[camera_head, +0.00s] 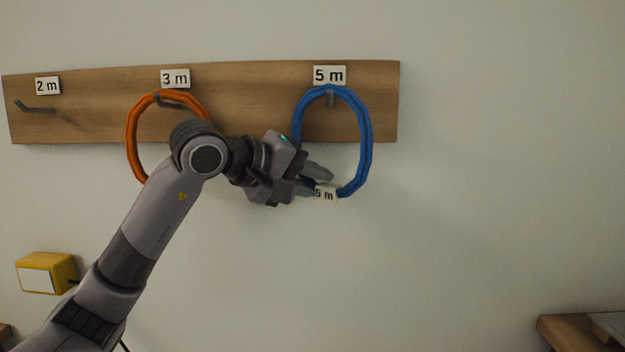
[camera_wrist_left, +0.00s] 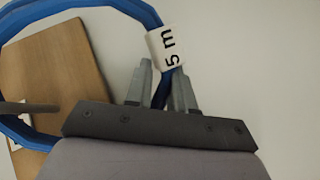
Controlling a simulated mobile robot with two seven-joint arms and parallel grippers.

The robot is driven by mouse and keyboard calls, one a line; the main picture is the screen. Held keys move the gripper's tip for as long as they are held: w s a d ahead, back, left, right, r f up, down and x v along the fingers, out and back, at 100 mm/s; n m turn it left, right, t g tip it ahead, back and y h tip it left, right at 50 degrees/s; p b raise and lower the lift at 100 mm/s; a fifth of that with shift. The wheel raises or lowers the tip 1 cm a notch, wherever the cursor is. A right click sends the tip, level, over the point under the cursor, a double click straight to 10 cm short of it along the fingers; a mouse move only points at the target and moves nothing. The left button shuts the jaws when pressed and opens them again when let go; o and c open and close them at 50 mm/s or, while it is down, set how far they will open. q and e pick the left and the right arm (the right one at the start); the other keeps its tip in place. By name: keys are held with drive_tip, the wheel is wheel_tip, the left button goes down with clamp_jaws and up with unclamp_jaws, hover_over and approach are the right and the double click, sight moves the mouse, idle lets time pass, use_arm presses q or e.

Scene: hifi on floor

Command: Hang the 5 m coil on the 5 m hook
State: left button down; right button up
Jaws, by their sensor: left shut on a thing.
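The blue 5 m coil (camera_head: 366,150) hangs upright in front of the board, with its top at the 5 m hook (camera_head: 330,100). The hook's grey tip shows just inside the top of the loop; I cannot tell whether the coil's weight rests on it. My left gripper (camera_head: 318,178) is shut on the coil's lower left part, beside its white 5 m tag (camera_head: 325,194). In the left wrist view the coil (camera_wrist_left: 140,12) passes between the fingers (camera_wrist_left: 163,78), and a grey hook (camera_wrist_left: 28,107) crosses into the loop. My right gripper is not in view.
The wooden board (camera_head: 240,80) carries 2 m, 3 m and 5 m labels. An orange coil (camera_head: 132,130) hangs at the 3 m hook (camera_head: 170,102), partly behind my left arm. The 2 m hook (camera_head: 35,107) is empty. A yellow box (camera_head: 62,268) is at lower left. Wall right of the board is clear.

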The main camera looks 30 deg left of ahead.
use_arm(q)
drive_tip(key=shift+a+f, duration=0.1)
drive_tip(key=shift+f, duration=0.05)
drive_tip(key=c, duration=0.9)
unclamp_jaws()
drive_tip(key=shift+w, duration=0.15)
drive_tip(key=v, duration=0.6)
drive_tip(key=shift+s+a+b, duration=0.1)
drive_tip(key=shift+s+b, duration=0.15)
drive_tip(key=shift+b, duration=0.15)
drive_tip(key=shift+s, duration=0.3)
wheel_tip(320, 180, down, 7)
drive_tip(key=b, duration=0.6)
